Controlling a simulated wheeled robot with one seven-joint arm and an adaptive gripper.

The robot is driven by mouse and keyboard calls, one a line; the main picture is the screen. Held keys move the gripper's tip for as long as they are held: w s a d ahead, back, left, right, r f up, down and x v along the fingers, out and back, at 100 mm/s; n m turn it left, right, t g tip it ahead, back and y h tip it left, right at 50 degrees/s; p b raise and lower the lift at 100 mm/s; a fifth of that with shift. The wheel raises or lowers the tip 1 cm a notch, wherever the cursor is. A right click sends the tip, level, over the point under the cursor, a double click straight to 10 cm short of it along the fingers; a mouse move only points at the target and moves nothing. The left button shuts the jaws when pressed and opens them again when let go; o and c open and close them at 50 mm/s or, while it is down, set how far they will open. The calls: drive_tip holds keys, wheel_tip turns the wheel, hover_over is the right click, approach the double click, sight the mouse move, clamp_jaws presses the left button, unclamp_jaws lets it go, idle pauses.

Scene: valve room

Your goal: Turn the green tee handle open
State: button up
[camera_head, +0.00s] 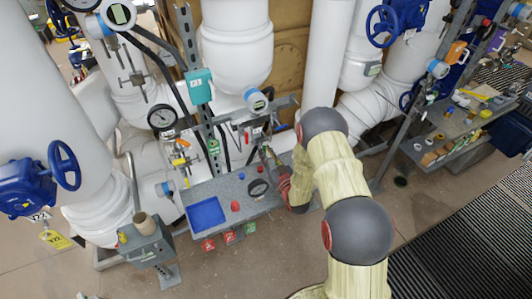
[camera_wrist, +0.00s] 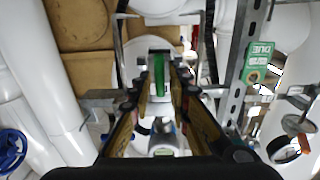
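The green tee handle (camera_wrist: 158,76) shows in the wrist view as a narrow upright green bar on a pale fitting, a little above the picture's middle. My gripper (camera_wrist: 161,88) has its two fingers apart, one to the left and one to the right of the handle. Gaps show between the bar and both fingertips, so it looks open and not clamped on it. In the head view my gripper (camera_head: 267,154) reaches toward the pipework behind the grey shelf. The handle cannot be made out there.
A grey shelf (camera_head: 177,207) with a blue tray (camera_head: 206,213) lies left of my arm. A slotted upright (camera_wrist: 236,62) with a green tag (camera_wrist: 262,55) stands right of the fingers. Thick white pipes and a round gauge (camera_head: 162,117) crowd the left.

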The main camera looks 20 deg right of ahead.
clamp_jaws()
drive_tip(key=shift+f+n+b, duration=0.1)
drive_tip(key=shift+n+b, duration=0.2)
drive_tip(key=shift+b, duration=0.15)
drive_tip(key=n+b, duration=0.5)
drive_tip(key=b, duration=0.2)
drive_tip(key=n+b, duration=0.6)
drive_tip(key=b, duration=0.1)
drive_tip(key=n+b, duration=0.6)
drive_tip(key=b, duration=0.1)
drive_tip(key=shift+s+a+f, duration=0.1)
drive_tip(key=shift+a+f, duration=0.15)
drive_tip(key=shift+a, duration=0.05)
drive_tip(key=shift+n, duration=0.3)
drive_tip(key=shift+o, duration=1.1)
unclamp_jaws()
